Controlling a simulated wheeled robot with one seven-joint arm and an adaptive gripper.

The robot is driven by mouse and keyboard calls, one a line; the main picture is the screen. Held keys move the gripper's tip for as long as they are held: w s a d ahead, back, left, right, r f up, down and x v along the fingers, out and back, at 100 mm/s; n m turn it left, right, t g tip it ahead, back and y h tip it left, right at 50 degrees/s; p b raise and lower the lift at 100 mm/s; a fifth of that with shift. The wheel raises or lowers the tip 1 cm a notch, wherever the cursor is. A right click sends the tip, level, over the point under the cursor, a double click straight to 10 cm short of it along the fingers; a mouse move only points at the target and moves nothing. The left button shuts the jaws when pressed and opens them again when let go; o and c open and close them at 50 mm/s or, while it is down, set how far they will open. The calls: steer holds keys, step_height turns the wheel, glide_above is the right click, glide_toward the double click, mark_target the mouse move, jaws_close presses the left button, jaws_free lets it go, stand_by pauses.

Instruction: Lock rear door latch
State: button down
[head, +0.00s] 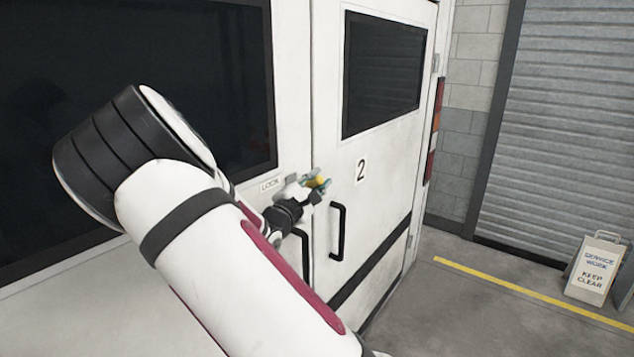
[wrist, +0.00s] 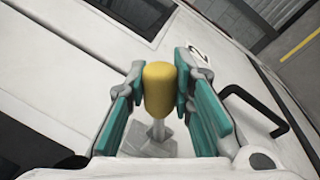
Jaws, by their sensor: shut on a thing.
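The rear door latch has a yellow knob (wrist: 158,88) on a short metal stem and grey plate (wrist: 150,142) on the white van door. In the head view the yellow knob (head: 317,182) shows at the seam between the two rear doors, right of a "LOCK" label (head: 270,184). My gripper (head: 318,184) is at the latch. In the wrist view my gripper (wrist: 158,90) has its teal finger pads on both sides of the yellow knob, shut on it. The latch's base is partly hidden by the gripper and arm in the head view.
Two black door handles stick out below the latch, one on the right door (head: 338,232) and one on the left door (head: 303,256). A "KEEP CLEAR" floor sign (head: 596,268) stands at the right. A roller shutter (head: 560,130) is behind. The floor between is clear.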

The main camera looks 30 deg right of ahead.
steer(key=c, duration=1.4)
jaws_free()
steer(key=shift+o, duration=0.2)
steer(key=shift+a, duration=0.15)
steer(key=v, duration=1.1)
steer(key=shift+s+a, duration=0.2)
steer(key=shift+a, duration=0.15)
